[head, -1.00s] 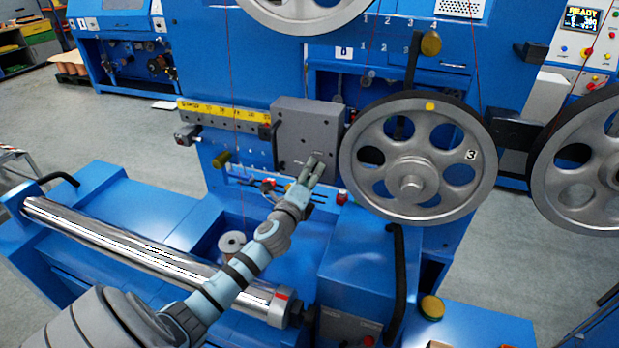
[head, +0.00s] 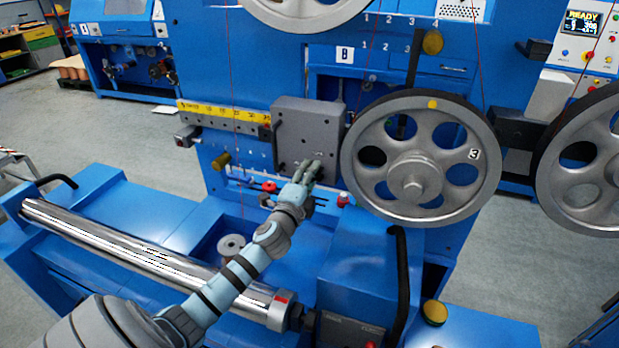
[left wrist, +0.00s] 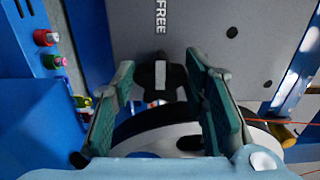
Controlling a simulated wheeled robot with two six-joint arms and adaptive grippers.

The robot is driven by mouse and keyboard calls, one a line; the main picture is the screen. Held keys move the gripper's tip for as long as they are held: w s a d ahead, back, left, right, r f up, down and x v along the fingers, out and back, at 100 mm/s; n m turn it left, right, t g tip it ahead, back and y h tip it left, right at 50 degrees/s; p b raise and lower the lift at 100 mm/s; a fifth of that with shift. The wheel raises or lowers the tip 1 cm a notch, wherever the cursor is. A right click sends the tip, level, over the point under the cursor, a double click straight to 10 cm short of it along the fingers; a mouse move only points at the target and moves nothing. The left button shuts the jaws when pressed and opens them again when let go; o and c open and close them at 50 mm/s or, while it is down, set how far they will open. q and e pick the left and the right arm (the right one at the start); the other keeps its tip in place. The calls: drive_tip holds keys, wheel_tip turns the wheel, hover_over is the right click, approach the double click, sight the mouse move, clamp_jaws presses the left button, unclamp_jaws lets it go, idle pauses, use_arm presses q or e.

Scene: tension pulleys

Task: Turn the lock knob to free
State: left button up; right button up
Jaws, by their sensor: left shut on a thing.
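The lock knob (left wrist: 160,78) is black with a white mark, and it sits between my left fingers in the left wrist view. The white mark stands upright in that picture, in line with the word FREE printed above it on the grey plate (left wrist: 205,35). My left gripper (left wrist: 160,92) is shut on the knob. In the head view my left gripper (head: 309,168) is at the lower right of the grey block (head: 305,125), and its fingers hide the knob. My right gripper is not in view.
A large spoked pulley wheel (head: 412,195) stands close to the right of my left gripper. A shiny roller (head: 120,243) lies below my arm. Thin red wires run vertically nearby.

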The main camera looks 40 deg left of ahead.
use_arm(q)
drive_tip(key=o, duration=1.2)
drive_tip(key=v, duration=1.2)
drive_tip(key=shift+w+d, duration=0.1)
